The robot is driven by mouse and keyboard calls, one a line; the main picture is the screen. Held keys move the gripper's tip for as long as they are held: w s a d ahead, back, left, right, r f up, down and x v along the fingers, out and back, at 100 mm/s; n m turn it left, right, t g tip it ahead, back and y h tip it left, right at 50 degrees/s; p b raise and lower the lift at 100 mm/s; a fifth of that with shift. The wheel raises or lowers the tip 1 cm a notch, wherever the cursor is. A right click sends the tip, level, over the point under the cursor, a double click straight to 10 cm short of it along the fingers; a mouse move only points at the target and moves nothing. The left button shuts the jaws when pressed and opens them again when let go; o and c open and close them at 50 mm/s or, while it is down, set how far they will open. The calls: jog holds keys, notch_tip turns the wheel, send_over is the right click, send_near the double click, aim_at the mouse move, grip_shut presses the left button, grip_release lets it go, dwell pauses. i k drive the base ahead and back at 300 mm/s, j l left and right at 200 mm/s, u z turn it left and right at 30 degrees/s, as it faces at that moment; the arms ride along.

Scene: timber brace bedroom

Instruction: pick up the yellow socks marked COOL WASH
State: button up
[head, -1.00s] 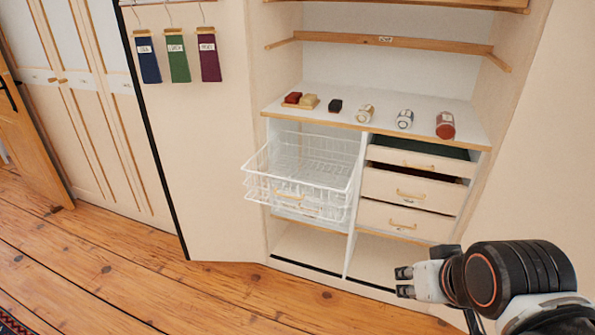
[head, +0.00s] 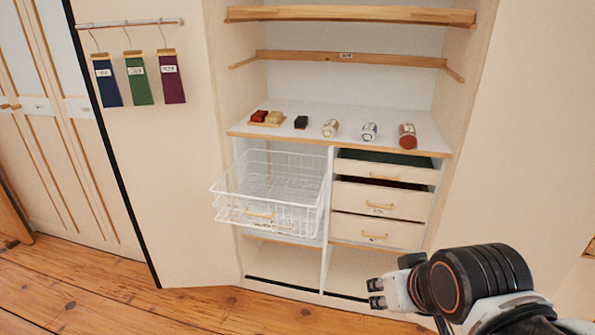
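I cannot make out any yellow socks marked COOL WASH. A small yellowish block-like item (head: 275,118) lies beside a red one (head: 259,116) on a small wooden board on the white counter; I see no readable label on it. My gripper (head: 376,293) is at the lower right, low in front of the cabinet. Its two dark fingertips are apart with nothing between them. It is well below and to the right of the counter items.
The white counter (head: 300,143) also holds a dark block (head: 301,122) and three jar-like items, the last red (head: 407,136). A wire basket (head: 228,200) is pulled out at left. Drawers (head: 380,199) stand slightly open at right. Labelled coloured cloths (head: 138,80) hang at left.

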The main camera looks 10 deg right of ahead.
aim_at(328, 131)
jog(key=i+j, duration=0.55)
jog(key=i+j+z, duration=0.15)
jog(key=i+j, duration=0.4)
jog(key=j, duration=0.15)
